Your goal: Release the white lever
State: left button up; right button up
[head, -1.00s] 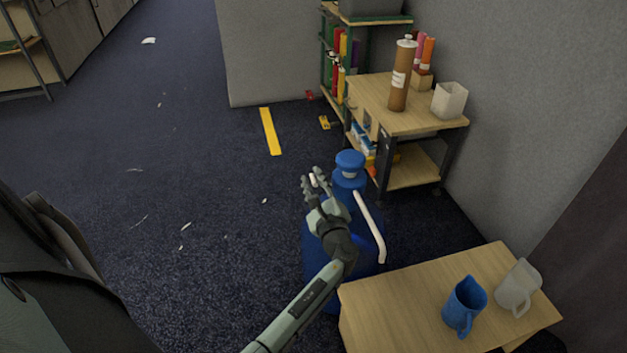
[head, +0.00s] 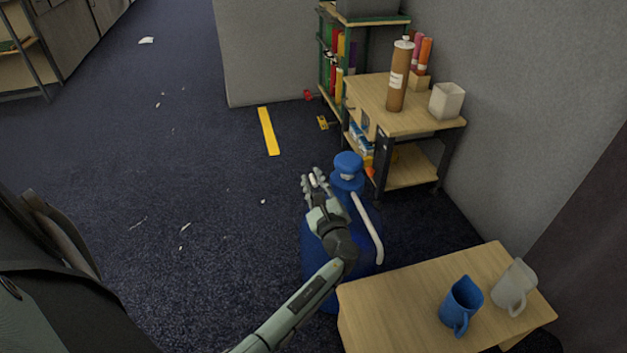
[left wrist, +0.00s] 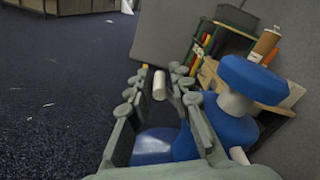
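A blue jug (head: 310,240) with a round blue cap (head: 348,166) stands by the near table. The short white lever (head: 312,180) shows between the fingers of my left gripper (head: 315,184), left of the cap. In the left wrist view the lever (left wrist: 159,85) is a white cylinder between the fingertips of the left gripper (left wrist: 160,83), with a gap visible on each side. The fingers are apart. The blue cap (left wrist: 254,80) is to the right there, on a pale neck. My right gripper is not in view.
A curved white tube (head: 368,228) runs down the jug's right side. The near table (head: 400,290) holds a blue pitcher (head: 461,303) and a clear pitcher (head: 515,286). A wooden cart (head: 390,120) stands behind. The floor (head: 200,220) to the left is mostly clear.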

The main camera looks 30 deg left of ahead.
aim_at(316, 187)
pick_arm(q)
jog(key=shift+o, duration=0.6)
jog(key=v, duration=0.7)
jog(key=shift+s+d, duration=0.15)
jog(key=shift+d, duration=0.05)
